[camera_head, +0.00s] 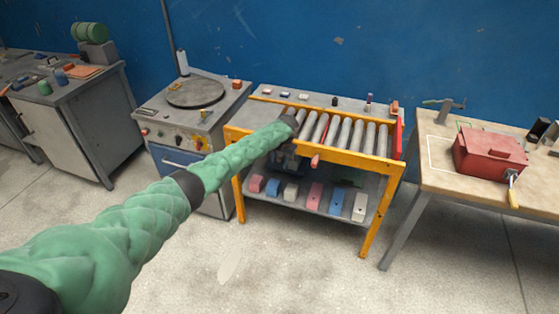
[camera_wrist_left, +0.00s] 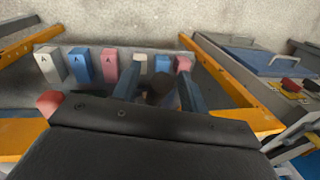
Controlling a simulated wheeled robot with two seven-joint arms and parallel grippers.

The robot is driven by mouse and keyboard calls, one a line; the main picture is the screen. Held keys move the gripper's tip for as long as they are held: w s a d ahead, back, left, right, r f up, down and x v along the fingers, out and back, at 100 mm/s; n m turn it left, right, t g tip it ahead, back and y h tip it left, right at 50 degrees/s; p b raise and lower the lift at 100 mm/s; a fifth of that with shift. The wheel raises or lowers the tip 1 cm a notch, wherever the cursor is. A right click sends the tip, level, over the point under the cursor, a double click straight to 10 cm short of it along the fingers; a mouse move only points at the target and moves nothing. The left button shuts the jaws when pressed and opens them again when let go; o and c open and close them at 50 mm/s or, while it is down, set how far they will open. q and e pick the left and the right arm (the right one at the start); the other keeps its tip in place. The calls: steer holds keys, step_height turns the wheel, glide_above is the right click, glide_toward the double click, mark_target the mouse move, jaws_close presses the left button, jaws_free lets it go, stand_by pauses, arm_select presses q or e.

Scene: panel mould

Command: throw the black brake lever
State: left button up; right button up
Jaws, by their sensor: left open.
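My left gripper (camera_head: 287,163) is at the front yellow rail of the roller table, partly hidden behind my own green arm in the head view. In the left wrist view its two fingers (camera_wrist_left: 158,92) stand apart, open. A dark rounded thing (camera_wrist_left: 160,86) shows between the fingers; it may be the knob of the black brake lever, but its shaft is hidden. I cannot tell whether the fingers touch it. A red knob (camera_head: 315,160) sticks out from the front rail, to the right of the gripper; it also shows in the left wrist view (camera_wrist_left: 50,103). My right gripper is not in view.
The roller table (camera_head: 371,159) has a lower shelf with several coloured blocks (camera_head: 315,196). A grey stove-like bench (camera_head: 198,118) stands to its left. A wooden bench (camera_head: 440,172) with a red box (camera_head: 488,153) stands at right. The floor in front is clear.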

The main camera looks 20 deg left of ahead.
arm_select(q)
jaws_close()
